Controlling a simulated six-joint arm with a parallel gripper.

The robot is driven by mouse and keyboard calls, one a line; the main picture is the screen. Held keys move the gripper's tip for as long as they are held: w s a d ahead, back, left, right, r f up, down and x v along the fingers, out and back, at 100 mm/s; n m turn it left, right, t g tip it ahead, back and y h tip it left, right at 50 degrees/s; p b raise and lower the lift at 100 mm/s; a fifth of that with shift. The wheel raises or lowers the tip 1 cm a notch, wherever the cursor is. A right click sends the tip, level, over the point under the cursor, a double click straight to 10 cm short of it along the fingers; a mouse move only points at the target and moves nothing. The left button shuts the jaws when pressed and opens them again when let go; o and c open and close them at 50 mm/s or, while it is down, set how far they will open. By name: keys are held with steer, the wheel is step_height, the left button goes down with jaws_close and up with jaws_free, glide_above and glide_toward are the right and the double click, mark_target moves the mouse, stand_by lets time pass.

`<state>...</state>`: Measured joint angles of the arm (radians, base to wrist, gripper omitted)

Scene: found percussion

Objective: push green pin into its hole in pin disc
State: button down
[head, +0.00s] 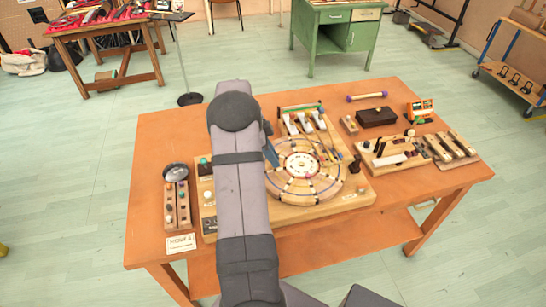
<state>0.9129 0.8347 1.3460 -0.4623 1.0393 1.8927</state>
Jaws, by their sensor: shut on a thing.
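The pin disc (301,170) is a round pale wooden disc with dark and coloured marks round its rings, lying on a wooden board on the orange table. My arm comes up from the bottom and covers the disc's left side. A dark blue piece of my gripper (271,153) shows just right of my arm, over the disc's upper left edge. The rest of it is hidden behind my arm. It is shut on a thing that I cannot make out. I cannot pick out the green pin or its hole.
Metal levers (305,123) stand behind the disc. A rack with balls and a dark cup (176,172) is at left. A dark brown box (376,117) and a wooden tray of parts (391,155) are at right. The table's front right is clear.

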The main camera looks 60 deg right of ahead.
steer(key=shift+f+b, duration=1.25)
steer(key=shift+f, duration=0.05)
stand_by(0.8)
steer(key=c, duration=1.7)
jaws_free()
steer(key=shift+o, duration=0.2)
steer(key=b+v, duration=0.2)
steer(key=v, duration=0.5)
steer(key=shift+r, duration=0.2)
